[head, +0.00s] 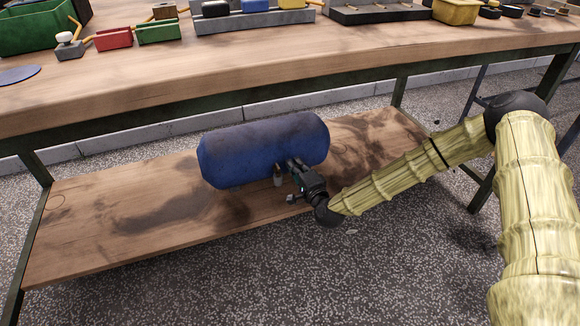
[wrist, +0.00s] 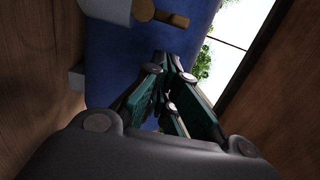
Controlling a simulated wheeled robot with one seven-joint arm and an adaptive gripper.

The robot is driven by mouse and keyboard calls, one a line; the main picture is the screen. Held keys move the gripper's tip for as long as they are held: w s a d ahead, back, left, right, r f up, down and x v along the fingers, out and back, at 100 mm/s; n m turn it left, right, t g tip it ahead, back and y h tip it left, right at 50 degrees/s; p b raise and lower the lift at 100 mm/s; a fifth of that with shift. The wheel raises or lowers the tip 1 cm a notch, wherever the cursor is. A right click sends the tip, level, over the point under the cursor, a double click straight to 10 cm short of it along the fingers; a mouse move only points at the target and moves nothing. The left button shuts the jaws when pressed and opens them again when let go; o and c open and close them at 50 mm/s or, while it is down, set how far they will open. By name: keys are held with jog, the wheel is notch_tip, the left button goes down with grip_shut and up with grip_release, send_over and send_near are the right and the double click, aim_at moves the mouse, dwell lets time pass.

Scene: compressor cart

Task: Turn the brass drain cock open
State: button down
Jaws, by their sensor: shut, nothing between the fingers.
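The blue compressor tank (head: 262,148) lies on its side on the lower wooden shelf; its blue side fills the middle of the wrist view (wrist: 110,60). A small brass drain cock (head: 277,169) shows low on the tank's near side, just left of my gripper. In the wrist view the cock (wrist: 145,10) is at the top edge, partly cut off, with a short brown lever (wrist: 173,19) pointing right. My gripper (head: 292,163) is shut and empty, close to the tank; its fingertips (wrist: 170,62) meet below the cock in the wrist view, apart from it. Whether they touch the tank is unclear.
The lower shelf (head: 120,205) is bare left of the tank. The bench top (head: 200,75) overhangs above, with bins and trays along it. A bench leg (head: 399,92) stands behind right. Grey blocks (wrist: 76,78) sit by the tank in the wrist view.

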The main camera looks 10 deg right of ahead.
jog(key=shift+d, duration=0.9)
jog(key=d+p+v, duration=0.1)
jog(key=p+v, duration=0.3)
jog(key=v, duration=0.5)
jog(key=shift+d+p, duration=0.25)
jog(key=shift+p, duration=0.05)
jog(key=shift+s, duration=0.15)
